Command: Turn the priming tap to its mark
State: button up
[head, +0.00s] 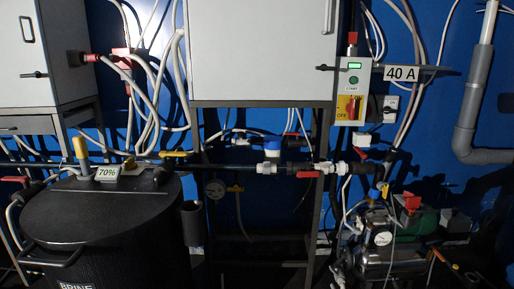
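Several tap handles show, and I cannot tell which is the priming tap. A yellow handle (80,149) stands upright on the black brine tank (95,220). Another yellow handle (175,154) lies level on the dark pipe to its right. A red lever (304,174) lies level on the pipe between white fittings, in the middle. A red handle (411,202) sits above the pump at the lower right. A small blue and yellow fitting (378,192) is left of that handle. No turning mark is clear enough to make out. My gripper is not in view.
A 70% label (108,172) is on the tank. A white cabinet (262,50) hangs above the pipe. A control box (352,92) with a red switch and a 40 A label (401,73) is at the upper right. A metal pump (385,245) fills the lower right, among loose cables.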

aim_at(359, 224)
jog(key=k+l, duration=0.1)
jog(key=i+l, duration=0.15)
jog(key=i, duration=0.4)
jog(key=i+l, duration=0.2)
jog(key=i, duration=0.35)
jog(key=i+l+z, duration=0.1)
jog(key=i, duration=0.4)
